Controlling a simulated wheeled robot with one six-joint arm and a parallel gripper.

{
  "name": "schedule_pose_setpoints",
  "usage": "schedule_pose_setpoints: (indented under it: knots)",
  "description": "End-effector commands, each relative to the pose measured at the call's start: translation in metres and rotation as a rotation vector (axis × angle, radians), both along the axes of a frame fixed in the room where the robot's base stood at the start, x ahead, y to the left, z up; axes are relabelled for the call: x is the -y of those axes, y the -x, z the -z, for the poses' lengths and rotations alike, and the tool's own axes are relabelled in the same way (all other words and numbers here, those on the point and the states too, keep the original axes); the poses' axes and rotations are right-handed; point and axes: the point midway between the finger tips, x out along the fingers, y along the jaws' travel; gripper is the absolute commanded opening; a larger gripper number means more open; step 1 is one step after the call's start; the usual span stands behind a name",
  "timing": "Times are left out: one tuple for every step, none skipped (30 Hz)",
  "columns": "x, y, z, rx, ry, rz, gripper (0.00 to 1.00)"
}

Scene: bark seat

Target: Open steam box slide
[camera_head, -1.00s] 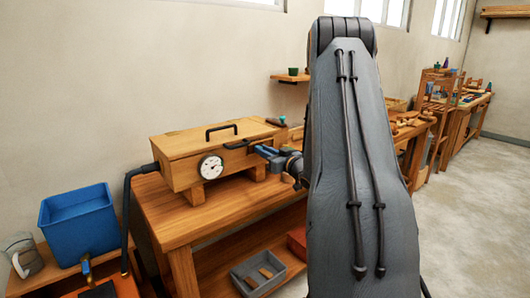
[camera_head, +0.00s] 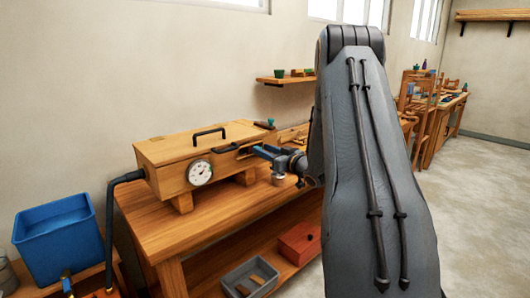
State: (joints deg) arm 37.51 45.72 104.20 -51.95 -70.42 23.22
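My gripper (camera_head: 260,152), with blue fingers, is at that side, just right of the black handle. Whether the fingers touch or hold anything, and how far the slide is out, is too small to tell. My grey arm hides the area to the right.
A black hose (camera_head: 110,215) runs from the box's left end down beside a blue tub (camera_head: 57,240). A grey tray (camera_head: 250,278) and a red box (camera_head: 300,243) are on the lower shelf. A wall shelf (camera_head: 285,79) hangs behind. Open floor lies right.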

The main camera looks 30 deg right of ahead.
Motion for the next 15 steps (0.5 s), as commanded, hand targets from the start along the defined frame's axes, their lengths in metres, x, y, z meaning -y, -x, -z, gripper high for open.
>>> schedule_pose_setpoints:
  knots:
    - [-0.001, 0.000, 0.000, 0.000, 0.000, -0.002, 0.36]
    - [-0.001, 0.000, 0.000, 0.000, 0.000, -0.002, 0.36]
    - [-0.002, 0.000, 0.000, -0.001, 0.000, -0.003, 0.36]
    - [-0.002, 0.000, 0.001, -0.001, 0.000, -0.003, 0.36]
    - [-0.002, 0.000, 0.001, -0.001, 0.000, -0.003, 0.36]
    - [-0.001, 0.001, 0.001, -0.001, 0.000, -0.003, 0.36]
    - [-0.001, 0.003, 0.001, -0.001, 0.000, -0.002, 0.36]
    - [0.000, 0.005, 0.001, -0.001, 0.000, -0.002, 0.36]
    - [0.001, 0.009, 0.001, -0.002, 0.000, 0.000, 0.36]
    - [0.003, 0.013, 0.002, -0.002, -0.001, 0.001, 0.36]
    - [0.004, 0.017, 0.002, -0.002, -0.001, 0.002, 0.36]
    - [0.005, 0.024, 0.001, -0.001, 0.000, 0.002, 0.36]
    - [0.006, 0.029, 0.002, -0.001, -0.001, 0.002, 0.36]
    - [0.007, 0.034, 0.002, -0.001, 0.000, 0.002, 0.36]
    - [0.008, 0.041, 0.002, -0.001, -0.001, 0.002, 0.36]
